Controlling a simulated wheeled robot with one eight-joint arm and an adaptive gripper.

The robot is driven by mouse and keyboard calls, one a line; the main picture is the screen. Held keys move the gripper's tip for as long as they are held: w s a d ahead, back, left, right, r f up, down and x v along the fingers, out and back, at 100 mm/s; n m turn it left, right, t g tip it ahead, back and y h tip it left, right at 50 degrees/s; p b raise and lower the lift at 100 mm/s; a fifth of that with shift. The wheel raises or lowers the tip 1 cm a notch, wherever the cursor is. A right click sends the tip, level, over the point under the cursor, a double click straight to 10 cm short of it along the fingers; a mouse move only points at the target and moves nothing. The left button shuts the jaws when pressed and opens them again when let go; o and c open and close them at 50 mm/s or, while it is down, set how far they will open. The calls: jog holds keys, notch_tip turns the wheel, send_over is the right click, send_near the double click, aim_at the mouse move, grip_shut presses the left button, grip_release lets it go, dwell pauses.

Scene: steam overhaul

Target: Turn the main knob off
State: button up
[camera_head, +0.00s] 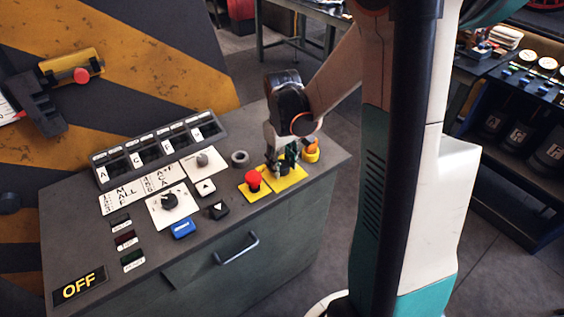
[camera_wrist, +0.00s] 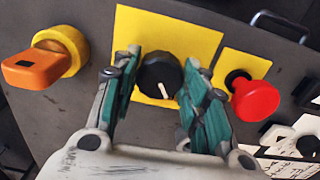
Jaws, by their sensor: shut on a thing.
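A black round knob (camera_wrist: 160,70) with a white pointer line sits on a yellow plate (camera_wrist: 170,27) in the wrist view. The pointer faces the bottom of that picture, slightly to the right. My gripper (camera_wrist: 161,84) has its two green-padded fingers on either side of the knob, closed on it. In the head view my gripper (camera_head: 283,165) points down over the yellow plate (camera_head: 291,180) at the right part of the console top, and hides most of the knob. An OFF sign (camera_head: 79,287) glows yellow at the console's front left corner.
A red mushroom button (camera_wrist: 256,99) stands close beside one finger. An orange key-like switch (camera_wrist: 38,67) with a yellow collar is on the other side. The grey console (camera_head: 300,215) also carries a black dial (camera_head: 169,201), a blue button (camera_head: 183,228) and a drawer handle (camera_head: 238,248).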

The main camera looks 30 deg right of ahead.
aim_at(282, 165)
jog(key=shift+n, duration=1)
jog(key=o, duration=1.1)
jog(key=shift+c, duration=0.2)
jog(key=shift+r, duration=0.1)
notch_tip(282, 165, up, 12)
